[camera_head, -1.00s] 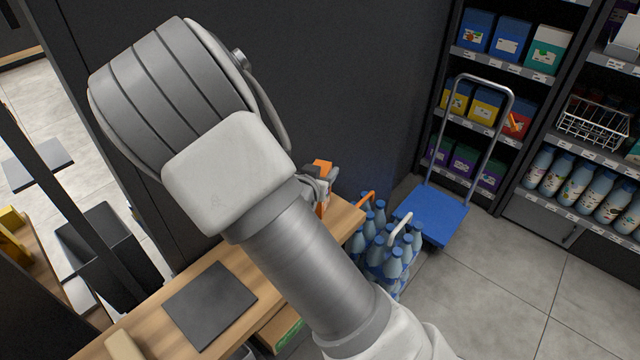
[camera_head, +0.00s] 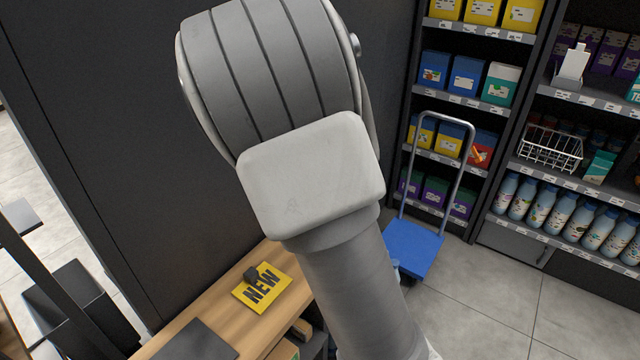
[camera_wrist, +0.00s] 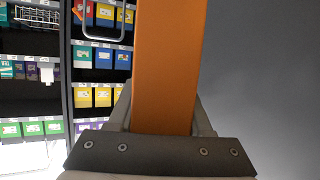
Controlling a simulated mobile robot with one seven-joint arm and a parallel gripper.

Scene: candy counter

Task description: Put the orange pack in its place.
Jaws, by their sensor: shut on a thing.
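The orange pack (camera_wrist: 168,65) fills the middle of the wrist view as a tall flat orange face. My gripper (camera_wrist: 162,120) is shut on it, with a finger showing on each side of the pack. In the head view my arm hides both the gripper and the pack. The wrist view shows store shelves beyond the pack on the left and a plain dark surface on the right.
A wooden counter (camera_head: 225,307) bears a yellow NEW sign (camera_head: 262,287) and a dark flat pad (camera_head: 195,343). Shelves of coloured boxes (camera_head: 467,76) and bottles (camera_head: 560,212) stand at the right. A blue trolley (camera_head: 413,248) stands before them. A dark wall is behind my arm.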

